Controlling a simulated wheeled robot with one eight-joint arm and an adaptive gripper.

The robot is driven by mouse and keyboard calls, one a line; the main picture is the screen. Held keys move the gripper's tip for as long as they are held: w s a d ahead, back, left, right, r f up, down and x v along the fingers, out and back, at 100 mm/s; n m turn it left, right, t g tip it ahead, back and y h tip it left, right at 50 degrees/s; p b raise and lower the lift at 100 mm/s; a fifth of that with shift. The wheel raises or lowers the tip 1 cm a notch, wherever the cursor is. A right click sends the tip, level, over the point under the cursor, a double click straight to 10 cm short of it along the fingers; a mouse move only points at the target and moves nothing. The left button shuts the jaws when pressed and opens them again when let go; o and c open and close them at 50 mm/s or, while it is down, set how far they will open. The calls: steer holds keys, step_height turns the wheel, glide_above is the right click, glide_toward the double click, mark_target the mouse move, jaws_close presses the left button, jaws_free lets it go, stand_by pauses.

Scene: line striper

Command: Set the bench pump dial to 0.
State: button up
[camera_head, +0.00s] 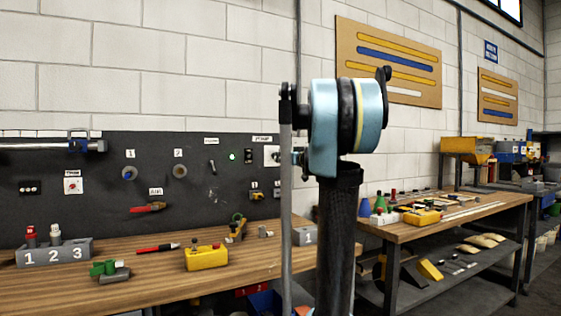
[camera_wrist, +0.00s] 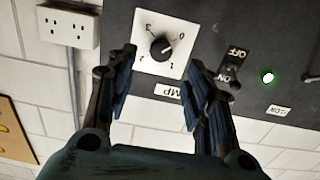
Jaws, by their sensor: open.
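The pump dial (camera_wrist: 161,47) is a black round knob on a white square plate with the numbers 0 to 3 around it, seen rotated in the wrist view. Its pale pointer mark seems to point up and right in that view, but the exact setting is hard to tell. In the head view the dial's white plate (camera_head: 271,156) is on the dark panel, partly hidden by my arm. My gripper (camera_wrist: 162,62) is open, its dark blue fingers on either side of the plate's lower part in the wrist view. No contact with the knob shows. My arm mostly hides the gripper in the head view.
An ON/OFF switch (camera_wrist: 230,72) sits close beside the right finger, with a green light (camera_wrist: 268,76) beyond it. A white outlet (camera_wrist: 68,27) is on the wall at left. Below the panel, the bench (camera_head: 130,284) holds a yellow box (camera_head: 206,258) and a grey numbered block (camera_head: 55,253).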

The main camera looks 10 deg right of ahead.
steer(key=shift+v, duration=2)
